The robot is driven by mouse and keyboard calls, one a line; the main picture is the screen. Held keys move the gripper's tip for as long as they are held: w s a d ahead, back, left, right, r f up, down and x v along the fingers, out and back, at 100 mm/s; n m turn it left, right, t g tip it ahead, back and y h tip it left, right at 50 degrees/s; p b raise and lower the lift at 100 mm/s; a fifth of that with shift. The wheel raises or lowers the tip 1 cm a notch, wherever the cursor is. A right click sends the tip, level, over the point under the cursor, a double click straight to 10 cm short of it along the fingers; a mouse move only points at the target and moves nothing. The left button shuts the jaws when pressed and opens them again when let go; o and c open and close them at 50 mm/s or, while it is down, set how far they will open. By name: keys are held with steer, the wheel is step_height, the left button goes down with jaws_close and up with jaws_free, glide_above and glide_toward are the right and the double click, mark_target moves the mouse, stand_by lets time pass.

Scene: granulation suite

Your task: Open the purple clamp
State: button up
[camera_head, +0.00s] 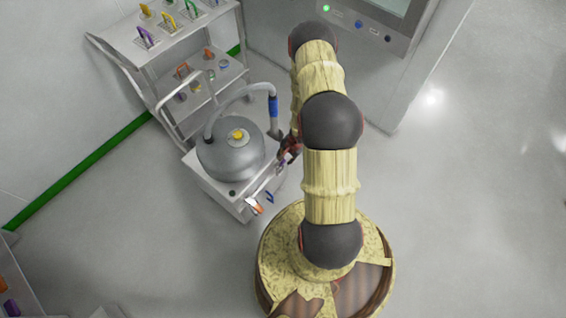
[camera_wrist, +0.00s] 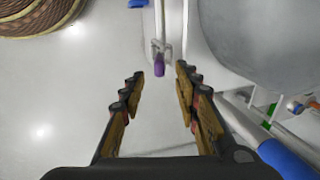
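In the wrist view a purple clamp handle (camera_wrist: 159,66) sits at the end of a thin pale pipe, in a small metal fitting. It lies between and just beyond the fingertips of my gripper (camera_wrist: 160,76). My gripper is open with nothing between its fingers, and I see no contact with the clamp. In the head view my gripper (camera_head: 289,150) is at the right side of the grey kettle-like vessel (camera_head: 229,160), partly hidden by my arm. A small purple spot (camera_head: 283,161) shows close to it.
The vessel stands on a white cart (camera_head: 215,189). A hose with a blue sleeve (camera_head: 273,106) arches over it. An orange handle (camera_head: 254,207) and a blue handle (camera_head: 269,197) are at the cart's front. Behind stands a rack (camera_head: 188,50) with coloured clamps, including another purple one (camera_head: 145,36).

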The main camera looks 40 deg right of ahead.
mark_target(283, 161)
steer(key=b+x, duration=0.2)
steer(key=x, duration=0.5)
steer(key=shift+f, duration=0.3)
steer(key=c, duration=0.8)
jaws_close()
